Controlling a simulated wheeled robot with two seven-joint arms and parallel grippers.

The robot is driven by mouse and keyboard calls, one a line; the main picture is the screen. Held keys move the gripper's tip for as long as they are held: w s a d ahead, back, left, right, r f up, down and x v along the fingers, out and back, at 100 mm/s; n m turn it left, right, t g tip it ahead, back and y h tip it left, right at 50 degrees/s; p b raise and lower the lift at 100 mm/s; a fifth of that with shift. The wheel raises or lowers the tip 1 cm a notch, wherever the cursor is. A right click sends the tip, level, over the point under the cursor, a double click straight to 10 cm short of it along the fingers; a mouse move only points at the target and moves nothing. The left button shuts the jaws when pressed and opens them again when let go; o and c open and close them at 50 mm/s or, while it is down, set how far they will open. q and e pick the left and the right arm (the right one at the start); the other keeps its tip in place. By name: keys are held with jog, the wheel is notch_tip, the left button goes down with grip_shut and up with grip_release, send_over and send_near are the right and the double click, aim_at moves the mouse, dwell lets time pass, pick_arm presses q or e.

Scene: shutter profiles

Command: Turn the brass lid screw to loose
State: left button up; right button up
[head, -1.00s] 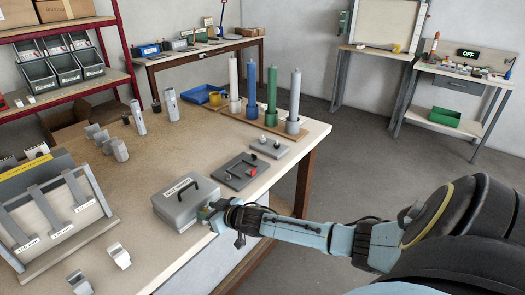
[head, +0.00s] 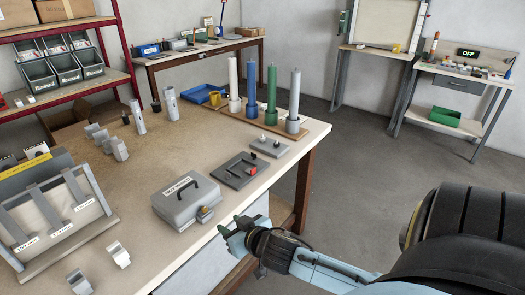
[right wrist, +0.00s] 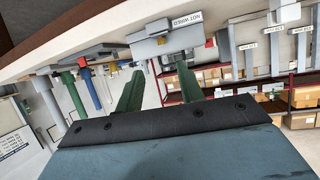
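The grey metal box (head: 186,201) with a black handle and a white label sits at the table's front edge. The brass lid screw (head: 204,211) is a small yellowish knob low on its front right. My right gripper (head: 233,226) is off the table edge, right of the screw, and not touching it. The right wrist view shows its two green fingers apart with nothing between them (right wrist: 160,72). There the grey box (right wrist: 150,47) is beyond the fingertips, upside down in the picture. I cannot make out the screw's turn position. My left gripper is not in view.
A dark grey plate with a red part (head: 241,170) lies right of the box. Behind it is a small plate with knobs (head: 270,147) and a wooden board with coloured cylinders (head: 262,125). A labelled rack (head: 60,215) stands at the left. Floor right of the table is clear.

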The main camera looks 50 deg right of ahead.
jog(key=s+f+g+b, duration=0.1)
jog(key=s+f, duration=0.4)
jog(key=f, duration=0.8)
jog(key=s+f+n+g+b, duration=0.1)
jog(key=s+f+g, duration=0.3)
jog(key=f, duration=0.9)
jog(key=shift+s+d+f+g, duration=0.2)
jog(key=shift+s+f+g, duration=0.15)
jog(key=shift+s, duration=0.25)
jog(key=m+t+h+b, duration=0.3)
jog(key=t+b, duration=0.5)
jog(key=t, duration=0.2)
send_near(205, 210)
jog(key=x, duration=0.7)
jog(key=shift+w+d+b, duration=0.1)
jog(key=shift+w+b, duration=0.1)
jog(key=shift+b, duration=0.15)
jog(key=shift+w+d, duration=0.1)
jog(key=shift+w, duration=0.4)
